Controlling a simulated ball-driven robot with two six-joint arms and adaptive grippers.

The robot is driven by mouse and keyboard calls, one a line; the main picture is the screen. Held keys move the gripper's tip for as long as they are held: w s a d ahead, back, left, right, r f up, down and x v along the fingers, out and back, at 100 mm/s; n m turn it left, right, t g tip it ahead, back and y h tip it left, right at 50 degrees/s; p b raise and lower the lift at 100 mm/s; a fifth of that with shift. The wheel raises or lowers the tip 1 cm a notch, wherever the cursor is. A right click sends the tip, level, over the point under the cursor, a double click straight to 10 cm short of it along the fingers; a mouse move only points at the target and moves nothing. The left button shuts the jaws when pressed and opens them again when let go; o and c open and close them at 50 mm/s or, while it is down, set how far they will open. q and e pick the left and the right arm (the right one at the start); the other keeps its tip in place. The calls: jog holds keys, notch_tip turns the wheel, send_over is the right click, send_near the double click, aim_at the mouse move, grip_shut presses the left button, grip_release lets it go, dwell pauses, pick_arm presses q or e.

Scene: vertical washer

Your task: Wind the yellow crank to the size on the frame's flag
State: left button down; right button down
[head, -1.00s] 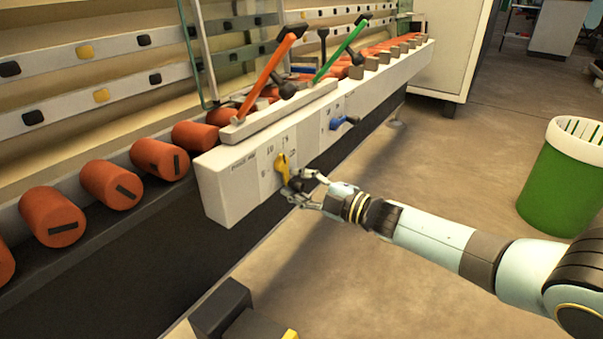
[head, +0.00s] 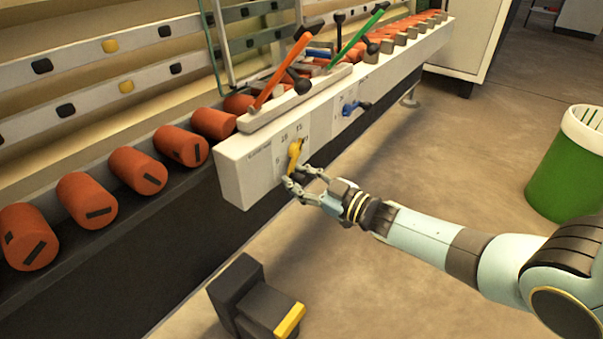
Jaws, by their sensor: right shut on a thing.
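The yellow crank (head: 295,155) sits on the front of the long pale control box, over a light dial plate (head: 283,136) with small dark numbers around it. The numbers are too small to read surely. The crank's upper end leans right. My right gripper (head: 296,182) is at the crank's lower end, its fingers closed around the handle, which they mostly hide. No flag with a size can be made out. My left gripper is out of view.
A blue crank (head: 355,107) is farther right on the same box. An orange lever (head: 283,71) and a green lever (head: 358,42) rise above it. Orange rollers (head: 139,171) line the left. A green bin (head: 566,170) stands right on open floor.

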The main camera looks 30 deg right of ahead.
jog(key=shift+a+r+m, duration=0.15)
jog(key=shift+r+m, duration=0.05)
jog(key=shift+m, duration=0.1)
dwell(0.4)
jog(key=c, duration=1.1)
grip_release()
jog(key=v, duration=1.2)
